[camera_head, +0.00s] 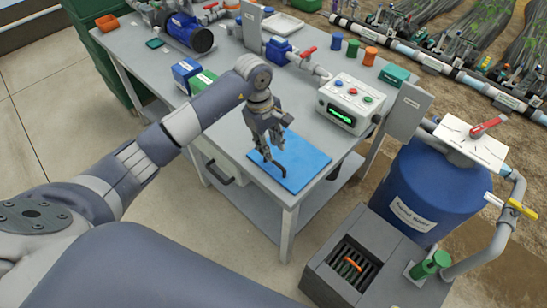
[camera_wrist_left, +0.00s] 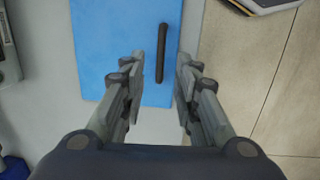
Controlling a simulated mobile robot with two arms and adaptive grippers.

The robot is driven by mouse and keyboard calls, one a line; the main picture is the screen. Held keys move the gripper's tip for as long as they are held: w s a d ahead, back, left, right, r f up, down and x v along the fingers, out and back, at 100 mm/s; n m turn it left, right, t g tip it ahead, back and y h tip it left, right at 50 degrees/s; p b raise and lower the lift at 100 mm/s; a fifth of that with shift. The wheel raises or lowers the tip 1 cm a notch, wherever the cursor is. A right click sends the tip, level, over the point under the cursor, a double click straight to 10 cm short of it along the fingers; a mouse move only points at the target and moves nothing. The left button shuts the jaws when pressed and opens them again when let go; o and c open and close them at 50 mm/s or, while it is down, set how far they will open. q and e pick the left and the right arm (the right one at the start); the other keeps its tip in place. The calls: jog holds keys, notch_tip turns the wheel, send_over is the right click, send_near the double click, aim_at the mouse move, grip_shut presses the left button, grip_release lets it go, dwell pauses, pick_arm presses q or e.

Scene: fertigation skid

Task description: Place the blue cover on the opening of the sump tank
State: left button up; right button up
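The blue cover (camera_head: 305,160) is a flat blue square with a black bar handle, lying near the front edge of the grey table. It also shows in the left wrist view (camera_wrist_left: 105,45), with its black handle (camera_wrist_left: 160,52). My left gripper (camera_head: 270,152) points down over the cover. In the left wrist view its fingertips (camera_wrist_left: 160,60) are apart, with the handle seen between them and gaps on both sides. A grey box with a rectangular opening (camera_head: 328,275), seemingly the sump tank, stands on the floor at lower right. My right gripper is out of view.
A control box (camera_head: 350,103) with a green display and buttons stands right of the cover. A blue barrel (camera_head: 428,190) and a green-capped pipe fitting (camera_head: 432,264) stand beside the grey box. Pumps, valves and small boxes (camera_head: 186,72) occupy the table's back and left.

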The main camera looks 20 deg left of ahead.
pick_arm(q)
jog(key=shift+o, duration=0.5)
notch_tip(320, 180, up, 4)
jog(key=shift+s+a+r, duration=0.1)
jog(key=shift+a, duration=0.05)
jog(key=y+p, duration=0.1)
jog(key=y, duration=0.1)
send_over(275, 161)
jog(key=shift+g, duration=0.3)
notch_tip(275, 161, down, 5)
jog(key=shift+f, duration=0.2)
jog(key=shift+f+p, duration=0.3)
notch_tip(275, 161, down, 4)
jog(key=shift+s+r+p, duration=0.1)
jog(key=shift+r+p, duration=0.15)
jog(key=shift+p, duration=0.6)
jog(key=shift+f, duration=0.55)
jog(key=shift+a, duration=0.1)
grip_shut()
